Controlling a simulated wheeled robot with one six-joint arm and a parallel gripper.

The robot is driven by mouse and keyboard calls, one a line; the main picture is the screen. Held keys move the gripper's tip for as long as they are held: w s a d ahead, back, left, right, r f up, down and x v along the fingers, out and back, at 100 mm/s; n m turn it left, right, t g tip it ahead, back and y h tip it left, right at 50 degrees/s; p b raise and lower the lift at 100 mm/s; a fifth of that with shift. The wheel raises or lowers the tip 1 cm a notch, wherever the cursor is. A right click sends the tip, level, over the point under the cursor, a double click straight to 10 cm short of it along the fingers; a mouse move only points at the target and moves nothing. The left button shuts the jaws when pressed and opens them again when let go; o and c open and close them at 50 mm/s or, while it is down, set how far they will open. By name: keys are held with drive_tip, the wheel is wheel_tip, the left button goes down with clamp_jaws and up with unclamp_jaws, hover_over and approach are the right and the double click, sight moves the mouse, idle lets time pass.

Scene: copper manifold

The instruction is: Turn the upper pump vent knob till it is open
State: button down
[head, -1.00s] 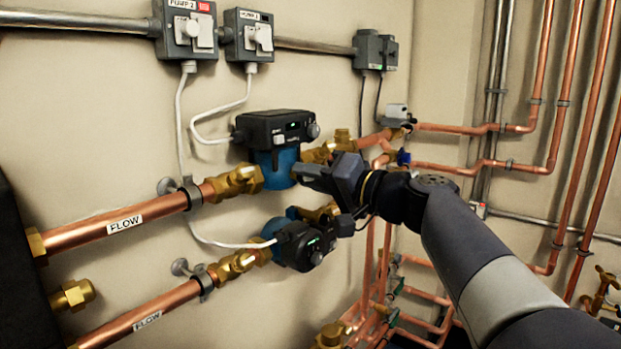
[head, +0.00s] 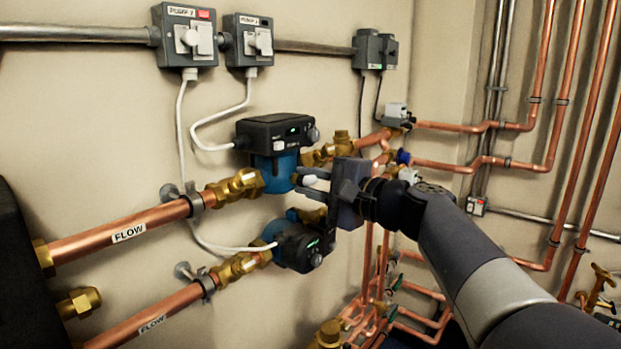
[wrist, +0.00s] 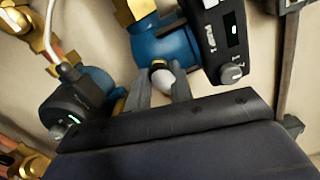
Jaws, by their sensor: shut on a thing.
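The upper pump (head: 283,165) has a blue body and a black head, and sits on the upper copper flow pipe. Its vent knob (wrist: 163,79) is small, rounded and pale, with a brass collar at the blue body. My gripper (wrist: 158,88) has one finger on each side of the knob and is shut on it. In the head view my gripper (head: 305,184) reaches in from the right, with the pale knob (head: 310,180) showing between its fingers. I cannot tell from the knob how far it is turned.
The lower pump (head: 303,246) sits close beneath my gripper. Brass fittings (head: 235,187) and copper pipes (head: 125,230) lie to the left. Grey switch boxes (head: 185,35) hang above with white cables. More copper pipes (head: 545,60) rise at the right.

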drive_tip(key=shift+f+m, duration=0.1)
drive_tip(key=shift+m, duration=0.2)
drive_tip(key=c, duration=1.3)
unclamp_jaws()
drive_tip(key=shift+o, duration=0.2)
drive_tip(key=v, duration=1)
drive_tip(key=shift+s+d, duration=0.3)
drive_tip(key=x, duration=1.1)
